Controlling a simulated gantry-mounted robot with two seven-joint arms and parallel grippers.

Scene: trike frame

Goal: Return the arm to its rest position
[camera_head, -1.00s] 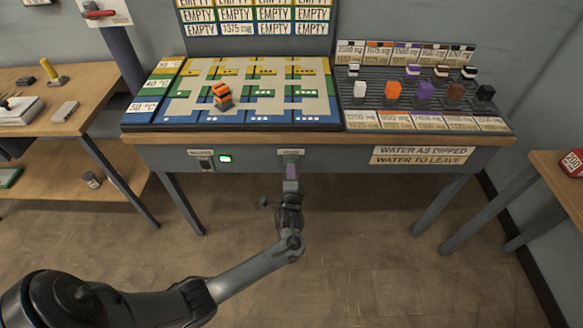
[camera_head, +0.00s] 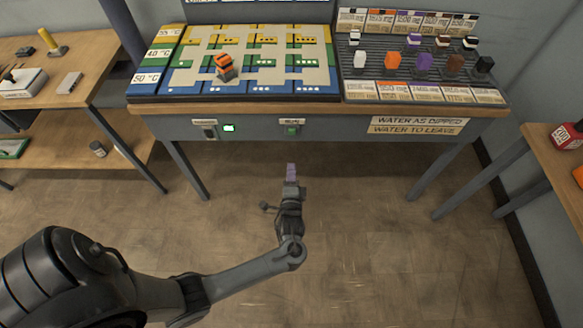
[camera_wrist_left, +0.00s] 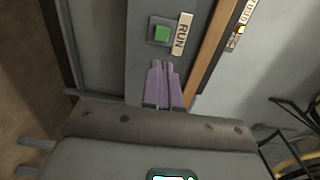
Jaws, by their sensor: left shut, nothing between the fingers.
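My left gripper (camera_head: 291,172) is below and in front of the table's front panel, with its purple fingertips pointing toward it. In the left wrist view its two purple fingers (camera_wrist_left: 164,84) are together, shut with nothing between them. The green RUN button (camera_wrist_left: 160,34) is ahead of the fingertips, apart from them. The button also shows on the table's front panel in the head view (camera_head: 292,130). My right gripper is not in view.
The table (camera_head: 350,108) holds a coloured board (camera_head: 265,75) with an orange and grey block (camera_head: 225,67) and a rack of coloured blocks (camera_head: 424,62). Wooden side tables stand at left (camera_head: 90,72) and right (camera_head: 560,150). The floor (camera_head: 400,260) around my arm is clear.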

